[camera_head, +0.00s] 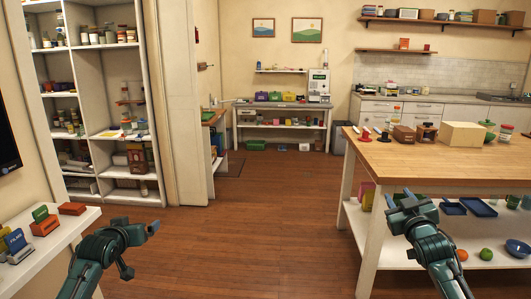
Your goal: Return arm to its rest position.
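My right gripper (399,196) is in front of the wooden-topped table at the right, beside its lower shelf. Its two fingertips look apart, with nothing visible between them. My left gripper (150,230) is at the lower left, over the floor just right of the white side table. One fingertip shows, but its finger gap is not clear. Nothing is seen in it. Both arms come up from the bottom edge of the picture.
The wooden-topped table (455,160) bears small items and a box. A white side table (50,240) with small blocks stands at left. Tall shelves (68,90) stand behind it. The wooden floor (250,235) between is clear toward the back bench (280,104).

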